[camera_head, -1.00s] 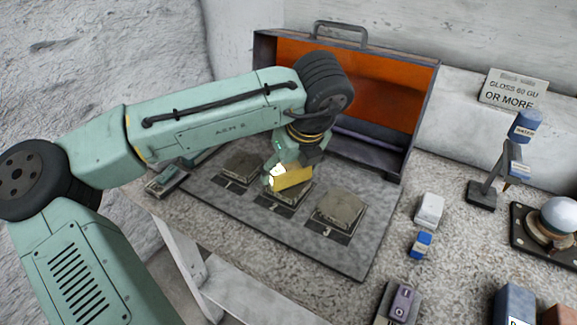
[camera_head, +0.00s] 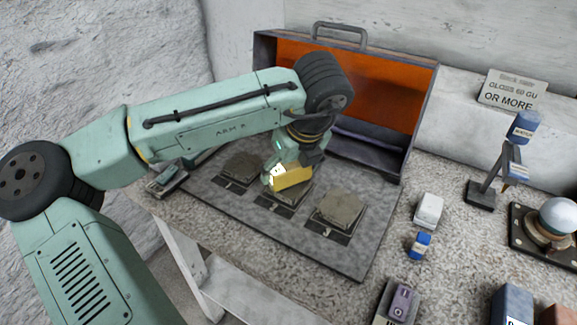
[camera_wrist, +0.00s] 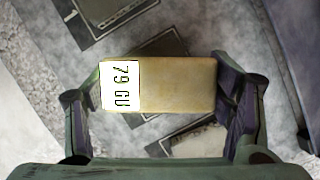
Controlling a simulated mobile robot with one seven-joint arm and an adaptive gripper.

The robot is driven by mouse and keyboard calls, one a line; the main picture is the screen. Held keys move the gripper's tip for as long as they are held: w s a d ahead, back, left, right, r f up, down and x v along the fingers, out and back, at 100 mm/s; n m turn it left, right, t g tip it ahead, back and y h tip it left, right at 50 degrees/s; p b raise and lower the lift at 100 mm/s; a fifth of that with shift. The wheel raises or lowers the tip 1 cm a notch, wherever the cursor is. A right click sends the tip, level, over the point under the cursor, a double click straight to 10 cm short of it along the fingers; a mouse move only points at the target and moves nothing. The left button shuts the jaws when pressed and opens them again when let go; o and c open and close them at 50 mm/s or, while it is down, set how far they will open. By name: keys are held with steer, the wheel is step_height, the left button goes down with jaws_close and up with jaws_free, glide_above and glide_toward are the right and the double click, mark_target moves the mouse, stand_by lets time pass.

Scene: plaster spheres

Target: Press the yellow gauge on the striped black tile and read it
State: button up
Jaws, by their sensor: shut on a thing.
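My gripper (camera_wrist: 165,100) is shut on the yellow gauge (camera_wrist: 175,85), with one finger at each end. The gauge's white display reads "79 GU" in the wrist view. In the head view the gauge (camera_head: 293,176) sits low over the middle tile (camera_head: 284,193), marked 2, and hides part of it. I cannot tell whether they touch all along. The tile looks grey-brown on a dark base; I cannot make out stripes. Similar tiles lie on either side, tile 1 (camera_head: 242,167) at left and tile 3 (camera_head: 340,210) at right.
The tiles lie on a grey mat (camera_head: 345,258). An open orange-lined case (camera_head: 390,90) stands behind. A sign (camera_head: 512,90) reads "GLOSS 60 GU OR MORE". A white block (camera_head: 429,210), a small blue bottle (camera_head: 420,245) and a dark stand (camera_head: 482,195) are to the right.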

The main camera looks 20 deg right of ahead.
steer(key=shift+r+p, duration=2.75)
steer(key=shift+r, duration=0.5)
steer(key=shift+f, duration=0.1)
